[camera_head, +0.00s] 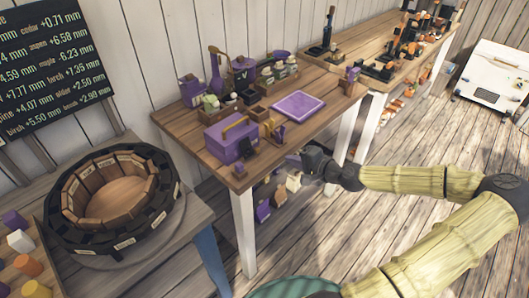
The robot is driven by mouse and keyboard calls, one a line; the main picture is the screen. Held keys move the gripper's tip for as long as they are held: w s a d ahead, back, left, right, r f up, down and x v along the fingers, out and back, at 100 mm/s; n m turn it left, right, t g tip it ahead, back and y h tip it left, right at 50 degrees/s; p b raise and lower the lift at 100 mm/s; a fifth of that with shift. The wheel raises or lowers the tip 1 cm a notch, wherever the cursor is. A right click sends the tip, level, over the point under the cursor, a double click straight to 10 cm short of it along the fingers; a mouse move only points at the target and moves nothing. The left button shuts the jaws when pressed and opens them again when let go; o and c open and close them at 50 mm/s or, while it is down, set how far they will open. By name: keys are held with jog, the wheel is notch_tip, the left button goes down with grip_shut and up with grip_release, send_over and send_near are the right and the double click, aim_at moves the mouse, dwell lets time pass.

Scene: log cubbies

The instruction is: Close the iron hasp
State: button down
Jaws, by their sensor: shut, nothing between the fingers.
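A purple box (222,140) sits near the front left corner of the wooden table.
A purple tray (298,106) lies behind my gripper on the table. Small brass and purple items (272,130) stand between box and gripper. A round ring of wooden cubbies (112,200) stands at left. A second table (400,45) holds dark tools.

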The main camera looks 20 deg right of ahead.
aim_at(258, 151)
jog(key=p+x, duration=0.2)
jog(key=x, duration=1.1)
jog(key=shift+w+a+f, duration=0.15)
jog(key=shift+w, duration=0.05)
jog(key=shift+f, duration=0.1)
